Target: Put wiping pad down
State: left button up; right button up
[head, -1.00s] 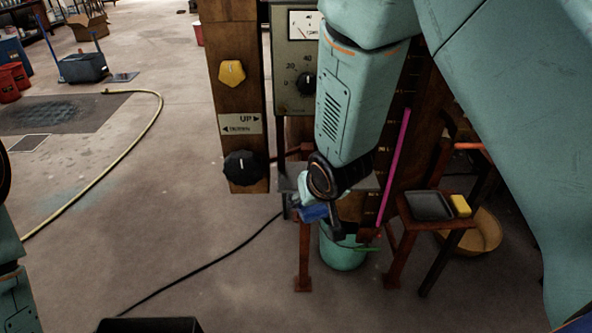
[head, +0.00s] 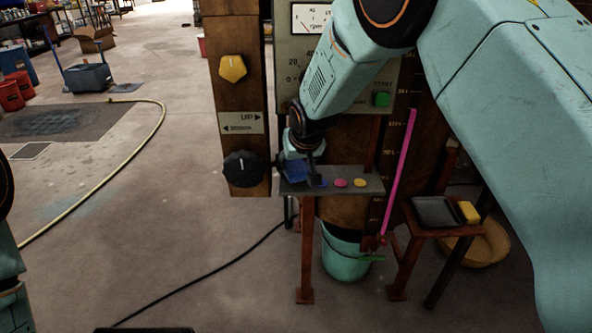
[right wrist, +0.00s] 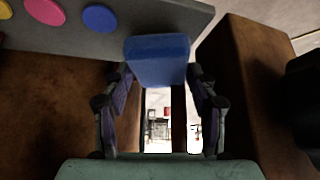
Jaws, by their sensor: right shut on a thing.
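My right gripper (head: 303,168) is shut on a blue block-shaped pad (head: 292,171), which I take to be the wiping pad. The gripper holds it at the left end of a small grey shelf (head: 365,187). In the right wrist view the pad (right wrist: 157,58) sits between the two fingers (right wrist: 157,88), its far end close to the shelf edge (right wrist: 190,20). I cannot tell whether the pad touches the shelf. My left gripper is out of view.
Pink (head: 341,183) and yellow (head: 360,183) discs lie on the shelf. A black knob (head: 241,168) is on the wooden post at left. Below hangs a teal bucket (head: 343,262). A side stand at right holds a black tray (head: 436,212) and yellow sponge (head: 468,212).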

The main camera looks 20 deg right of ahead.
jog(key=shift+f, duration=0.8)
jog(key=shift+s+b, duration=0.1)
jog(key=shift+b, duration=0.2)
jog(key=o, duration=1)
jog(key=shift+f, duration=0.15)
jog(key=shift+o, duration=0.2)
